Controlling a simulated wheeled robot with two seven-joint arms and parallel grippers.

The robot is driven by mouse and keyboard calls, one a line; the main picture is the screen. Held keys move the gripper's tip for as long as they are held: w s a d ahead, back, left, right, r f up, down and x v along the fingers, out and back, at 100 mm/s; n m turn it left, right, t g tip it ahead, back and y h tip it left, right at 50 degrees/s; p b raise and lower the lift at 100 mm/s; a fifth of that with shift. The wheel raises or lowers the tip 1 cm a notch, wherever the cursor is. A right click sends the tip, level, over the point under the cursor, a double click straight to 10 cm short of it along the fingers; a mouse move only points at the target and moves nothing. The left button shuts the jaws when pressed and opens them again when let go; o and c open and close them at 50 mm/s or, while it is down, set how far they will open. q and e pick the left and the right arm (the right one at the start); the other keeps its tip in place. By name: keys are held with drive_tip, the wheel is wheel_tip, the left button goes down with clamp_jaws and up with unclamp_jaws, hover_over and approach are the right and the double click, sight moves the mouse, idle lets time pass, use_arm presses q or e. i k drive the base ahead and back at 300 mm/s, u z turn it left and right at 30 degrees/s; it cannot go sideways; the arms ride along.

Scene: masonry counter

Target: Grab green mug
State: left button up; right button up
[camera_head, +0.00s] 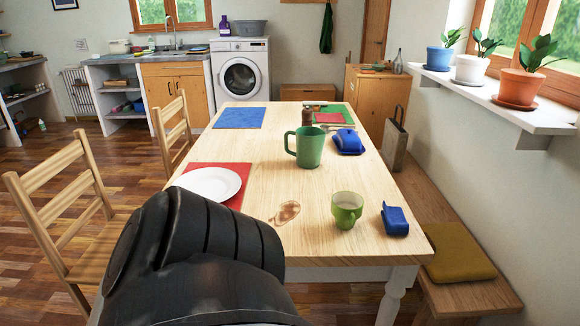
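A large dark green mug (310,150) stands upright around the middle of the wooden table (265,150), with its handle on its left. A smaller, lighter green mug (347,212) stands nearer to me at the front of the table, and its inside looks pale. A black part of my own arm fills the bottom left of the view and covers the table's front left corner. Neither of my grippers shows, and nothing in view touches either mug.
A white plate (210,183) lies on a red mat (242,172) at left. Blue items lie right of the large mug (348,141) and right of the small mug (395,220). A brown oval item (287,212) lies left of the small mug. Chairs stand at left, a bench (465,290) at right.

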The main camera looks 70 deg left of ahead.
sight(347, 208)
drive_tip(key=u, duration=2.75)
drive_tip(key=k, duration=0.15)
drive_tip(key=z, duration=1.2)
drive_tip(key=i, duration=0.25)
drive_tip(key=u, duration=1.25)
